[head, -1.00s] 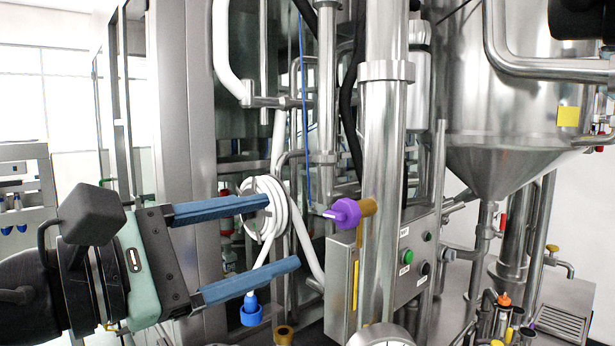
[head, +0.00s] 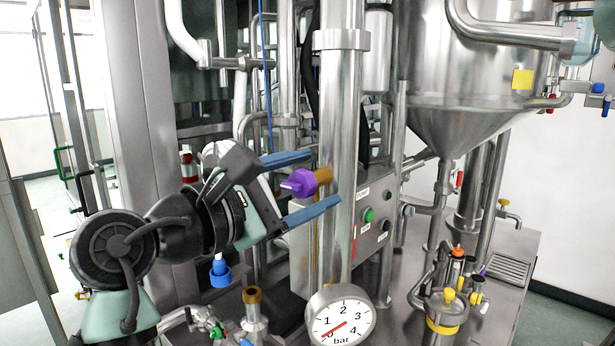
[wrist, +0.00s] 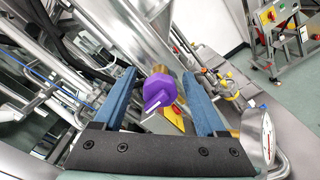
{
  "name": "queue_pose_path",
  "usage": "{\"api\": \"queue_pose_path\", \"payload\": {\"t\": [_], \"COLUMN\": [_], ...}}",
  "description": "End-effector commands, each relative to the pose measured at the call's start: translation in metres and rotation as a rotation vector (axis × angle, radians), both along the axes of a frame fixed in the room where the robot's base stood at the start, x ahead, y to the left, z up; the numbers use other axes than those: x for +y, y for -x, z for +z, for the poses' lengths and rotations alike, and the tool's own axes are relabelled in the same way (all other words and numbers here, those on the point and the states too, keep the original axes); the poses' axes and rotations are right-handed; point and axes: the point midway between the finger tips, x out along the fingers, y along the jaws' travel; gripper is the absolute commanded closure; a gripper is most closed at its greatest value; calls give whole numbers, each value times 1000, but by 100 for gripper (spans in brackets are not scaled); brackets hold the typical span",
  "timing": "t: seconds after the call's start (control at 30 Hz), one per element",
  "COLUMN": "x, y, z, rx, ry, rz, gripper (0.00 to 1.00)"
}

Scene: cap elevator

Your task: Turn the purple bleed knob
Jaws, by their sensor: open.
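The purple bleed knob (head: 299,182) sits on a brass stem (head: 324,178) on the upright steel pipe. It has a pale raised pointer on its front. My gripper (head: 325,178) is open, with its two blue fingers reaching toward the pipe, one above and one below the knob in the head view. In the wrist view the knob (wrist: 160,88) shows between the two fingers, with a gap on each side. I cannot tell whether a finger touches it. The brass stem is partly hidden behind the knob there.
A round pressure gauge (head: 341,318) stands below the knob in front of the pipe. A steel control box (head: 368,222) with green and black buttons is just right of the pipe. A blue fitting (head: 220,272) and a brass-topped fitting (head: 252,296) are lower left.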

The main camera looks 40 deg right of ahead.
Motion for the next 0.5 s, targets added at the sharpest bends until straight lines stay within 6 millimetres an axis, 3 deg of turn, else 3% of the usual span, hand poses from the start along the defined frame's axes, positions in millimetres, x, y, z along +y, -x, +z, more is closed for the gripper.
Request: {"api": "queue_pose_path", "payload": {"t": [0.17, 0.5], "x": [0, 0], "y": [0, 0], "z": [0, 0], "rx": [0, 0], "ry": [0, 0], "rz": [0, 0], "gripper": [30, 91]}}
